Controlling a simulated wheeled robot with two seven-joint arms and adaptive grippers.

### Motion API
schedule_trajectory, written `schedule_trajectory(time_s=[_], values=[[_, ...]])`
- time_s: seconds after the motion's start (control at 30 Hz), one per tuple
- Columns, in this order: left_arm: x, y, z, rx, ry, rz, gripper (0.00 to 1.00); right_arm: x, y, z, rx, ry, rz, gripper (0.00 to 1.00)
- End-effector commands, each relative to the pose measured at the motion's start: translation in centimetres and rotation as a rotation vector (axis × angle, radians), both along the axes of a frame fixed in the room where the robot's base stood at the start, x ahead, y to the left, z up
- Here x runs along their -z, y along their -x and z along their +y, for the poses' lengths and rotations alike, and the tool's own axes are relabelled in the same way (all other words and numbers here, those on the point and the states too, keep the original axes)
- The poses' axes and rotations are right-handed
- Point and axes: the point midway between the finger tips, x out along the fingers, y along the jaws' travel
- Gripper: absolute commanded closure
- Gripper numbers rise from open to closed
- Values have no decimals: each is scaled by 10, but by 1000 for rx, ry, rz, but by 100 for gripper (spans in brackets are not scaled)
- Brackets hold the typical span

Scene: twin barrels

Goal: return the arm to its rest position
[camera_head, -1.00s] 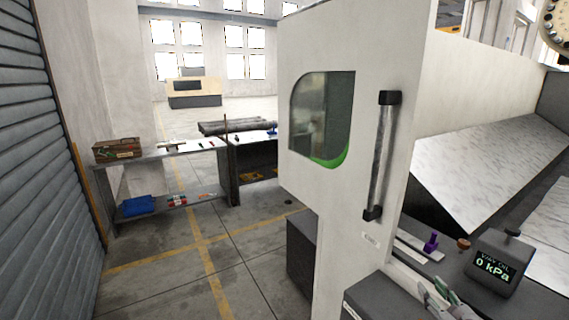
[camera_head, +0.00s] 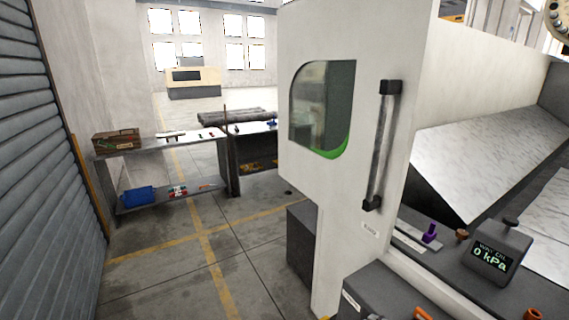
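Neither of my grippers nor arms can be made out in the head view now. The white machine with a tinted window stands in the middle and right, and its door (camera_head: 365,140) carries a dark vertical handle (camera_head: 380,150). A dark grey gauge box (camera_head: 497,252) reading "0 kPa" sits on the machine's front ledge. A small purple part (camera_head: 430,233) and a brown knob (camera_head: 461,235) are to its left. Small orange pieces (camera_head: 421,313) show at the bottom edge, cut off by the frame.
A grey shelf table (camera_head: 160,148) at the left holds a wooden box (camera_head: 116,140) on top and a blue bin (camera_head: 139,196) below. A roller shutter (camera_head: 45,150) lines the left side. The floor (camera_head: 190,285) with yellow lines is clear in front.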

Motion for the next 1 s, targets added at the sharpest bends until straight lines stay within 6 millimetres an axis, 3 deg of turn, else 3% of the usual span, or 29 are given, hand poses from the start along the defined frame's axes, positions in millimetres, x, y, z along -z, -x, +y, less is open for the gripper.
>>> schedule_trajectory(time_s=[0.27,0.6,1.0], values=[[0,0,1,0,-1,1,40,17,46,23,-311,353,49,61],[0,0,1,0,-1,1,40,24,100,31,-677,707,117,61],[0,0,1,0,-1,1,40,21,132,30,-899,887,167,61]])
